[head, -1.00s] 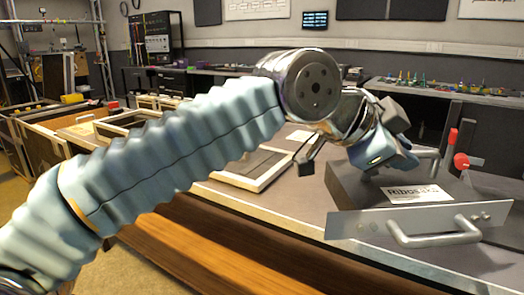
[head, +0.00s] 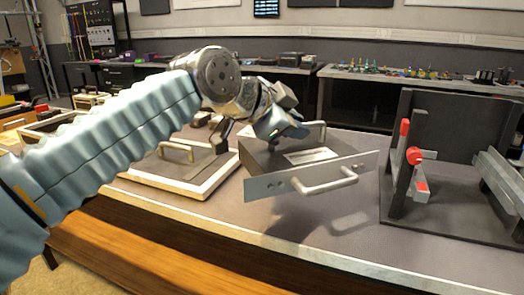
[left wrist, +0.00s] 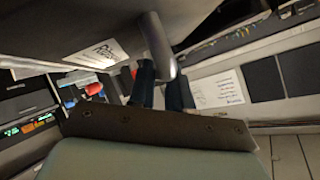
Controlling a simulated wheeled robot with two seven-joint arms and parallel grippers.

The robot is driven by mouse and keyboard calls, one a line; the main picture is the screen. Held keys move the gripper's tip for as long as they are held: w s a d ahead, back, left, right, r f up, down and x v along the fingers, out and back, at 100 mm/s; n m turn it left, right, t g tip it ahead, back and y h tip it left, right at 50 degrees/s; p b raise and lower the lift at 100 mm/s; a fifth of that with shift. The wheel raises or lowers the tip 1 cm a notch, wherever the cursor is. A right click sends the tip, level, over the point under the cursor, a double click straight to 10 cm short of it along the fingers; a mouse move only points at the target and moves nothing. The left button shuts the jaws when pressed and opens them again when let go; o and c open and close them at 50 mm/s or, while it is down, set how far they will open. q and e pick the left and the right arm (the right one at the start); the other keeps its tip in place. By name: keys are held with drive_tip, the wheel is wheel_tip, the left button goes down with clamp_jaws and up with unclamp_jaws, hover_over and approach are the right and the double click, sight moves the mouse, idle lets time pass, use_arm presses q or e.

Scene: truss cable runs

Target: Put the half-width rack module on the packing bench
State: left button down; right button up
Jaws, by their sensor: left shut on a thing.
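The half-width rack module is a dark box with a pale label, a light metal front panel (head: 312,178) and a handle on that panel. In the head view it hangs slightly tilted above a grey-topped bench (head: 240,228), with a shadow on the bench below it. My left gripper (head: 290,133) is shut at the module's upper back. The left wrist view shows the gripper's fingers (left wrist: 163,88) at a grey bar handle (left wrist: 158,45), with the labelled module face beside it. The exact finger contact is partly hidden. My right gripper is not in view.
A dark stand (head: 437,150) with red knobs and a side rail stands on the bench at the right. A light-framed tray (head: 185,192) with a handled panel lies to the module's left. Bare bench top shows in front of the module and between it and the stand.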

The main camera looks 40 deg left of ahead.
use_arm(q)
drive_tip(key=w+a, duration=0.1)
drive_tip(key=w+a+f, duration=0.2)
drive_tip(key=w, duration=0.1)
drive_tip(key=shift+w+a+f+b, duration=0.15)
drive_tip(key=shift+w+a+f, duration=0.5)
drive_tip(key=shift+f, duration=0.9)
drive_tip(key=shift+w+a+f+b, duration=0.15)
drive_tip(key=shift+w+a+f, duration=0.45)
drive_tip(key=shift+f, duration=0.9)
drive_tip(key=shift+w+a+f+b, duration=0.15)
drive_tip(key=shift+w+a+f, duration=0.25)
drive_tip(key=shift+w+f, duration=0.8)
drive_tip(key=shift+s+f, duration=0.4)
drive_tip(key=c, duration=1.1)
unclamp_jaws()
drive_tip(key=shift+o, duration=0.2)
